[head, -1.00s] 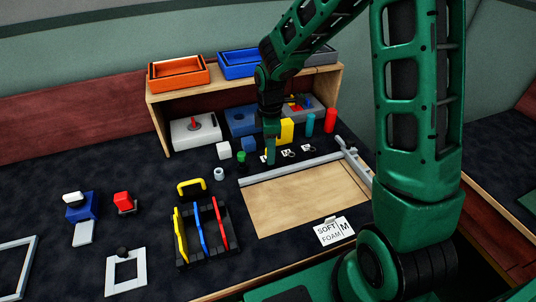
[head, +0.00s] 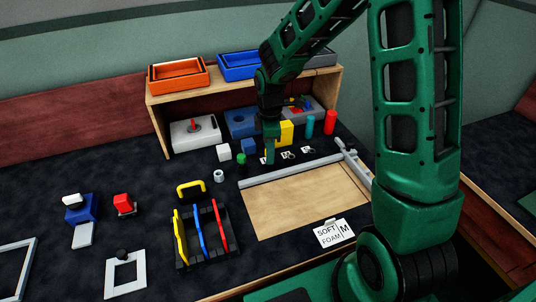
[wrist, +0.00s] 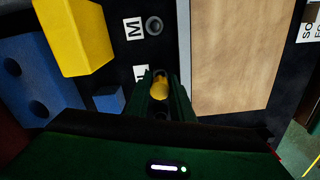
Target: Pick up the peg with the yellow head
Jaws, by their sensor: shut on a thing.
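The yellow head of the peg (wrist: 160,88) shows between the two green fingers of my gripper (wrist: 162,82) in the wrist view. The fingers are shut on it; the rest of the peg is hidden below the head. In the head view, my gripper (head: 270,158) points down at the table beside a row of small white labels, and the peg cannot be made out there.
A wooden board (head: 305,200) with a grey rail lies just in front. A yellow block (head: 285,132), a blue cube (head: 248,145), a green cylinder (head: 241,158) and a white cube (head: 223,152) stand close by. A wooden shelf (head: 158,117) rises behind.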

